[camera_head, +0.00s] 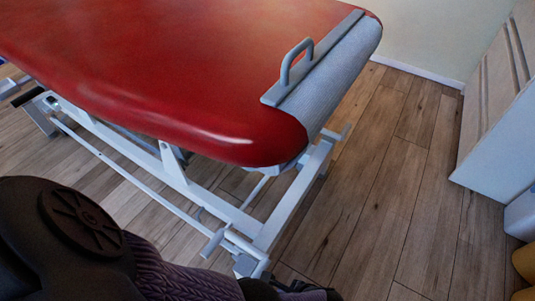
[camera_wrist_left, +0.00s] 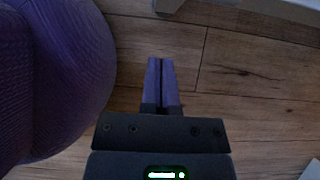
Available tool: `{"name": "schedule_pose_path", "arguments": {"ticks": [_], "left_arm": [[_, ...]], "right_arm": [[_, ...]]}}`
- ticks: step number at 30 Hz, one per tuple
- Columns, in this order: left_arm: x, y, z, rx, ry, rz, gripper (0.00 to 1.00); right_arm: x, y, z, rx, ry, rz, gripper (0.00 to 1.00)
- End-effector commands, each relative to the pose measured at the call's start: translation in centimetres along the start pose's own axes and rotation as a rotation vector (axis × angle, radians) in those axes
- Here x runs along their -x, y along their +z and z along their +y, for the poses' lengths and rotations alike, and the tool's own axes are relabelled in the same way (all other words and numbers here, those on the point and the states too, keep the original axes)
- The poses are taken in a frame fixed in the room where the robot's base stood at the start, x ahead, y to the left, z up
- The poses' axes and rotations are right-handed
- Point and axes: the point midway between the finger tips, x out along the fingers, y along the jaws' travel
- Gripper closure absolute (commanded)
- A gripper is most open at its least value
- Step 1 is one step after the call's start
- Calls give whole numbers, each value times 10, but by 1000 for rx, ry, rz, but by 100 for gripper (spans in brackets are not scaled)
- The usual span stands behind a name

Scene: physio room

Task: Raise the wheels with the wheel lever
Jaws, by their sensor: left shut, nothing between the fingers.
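The treatment table has a red padded top (camera_head: 190,60) on a white metal frame (camera_head: 165,165). A short grey lever or pedal (camera_head: 213,243) sticks out at the near lower corner of the frame; I take it to be the wheel lever, though I cannot be sure. My right gripper is out of view.
A grey paper roll (camera_head: 345,75) and a metal handle (camera_head: 296,60) are at the table's end. A white cabinet (camera_head: 500,130) stands at the right. The wooden floor (camera_head: 385,200) between is clear. A pale piece (camera_wrist_left: 168,5) shows at the wrist view's top.

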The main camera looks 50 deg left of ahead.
Motion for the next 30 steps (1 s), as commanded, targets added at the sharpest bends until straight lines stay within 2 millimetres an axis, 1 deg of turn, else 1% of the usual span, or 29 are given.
{"name": "schedule_pose_path", "arguments": {"ticks": [1, 3, 9, 12, 14, 18, 24, 30], "left_arm": [[-10, -2, 1, -2, 4, -2, 100], [-19, -2, 1, -2, 3, -1, 100], [-41, -2, 1, -3, 2, 0, 100], [-52, -1, 1, -2, 2, -1, 100], [-43, 9, -1, 4, -3, 2, 100], [-36, 24, -1, 4, -5, 2, 100], [-33, 36, -1, 1, -2, 1, 100], [-33, 38, 0, 0, -1, 1, 100]], "right_arm": [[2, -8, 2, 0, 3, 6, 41], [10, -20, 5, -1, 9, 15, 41], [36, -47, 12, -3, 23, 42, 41], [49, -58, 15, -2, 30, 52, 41], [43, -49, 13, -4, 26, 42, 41], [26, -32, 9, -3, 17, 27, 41], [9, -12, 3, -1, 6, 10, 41], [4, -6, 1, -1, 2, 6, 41]]}}
